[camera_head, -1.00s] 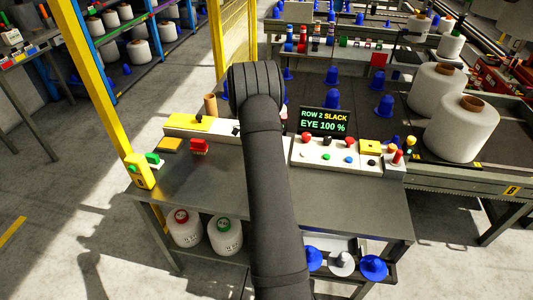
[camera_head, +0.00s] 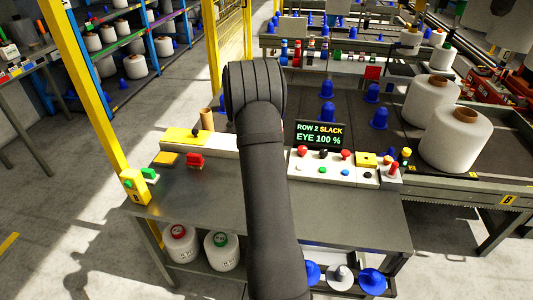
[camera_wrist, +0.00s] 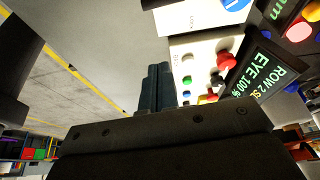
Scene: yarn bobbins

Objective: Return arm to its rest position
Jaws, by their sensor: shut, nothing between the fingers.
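My gripper (camera_wrist: 157,88) shows in the wrist view as two dark fingers pressed together, with nothing between them. In the head view my dark arm rises through the middle of the picture, over the grey metal table (camera_head: 225,200), and hides the gripper. In the wrist view the fingers point toward the grey tabletop and a white control panel with coloured buttons (camera_wrist: 200,65). I cannot tell the height of the fingers above the table.
The button panel (camera_head: 330,170) and a display reading "ROW 2 SLACK EYE 100 %" (camera_head: 320,134) stand right of my arm. A yellow post (camera_head: 85,95) rises at left. White bobbins (camera_head: 455,140) stand on the conveyor at right. The tabletop left of my arm is mostly clear.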

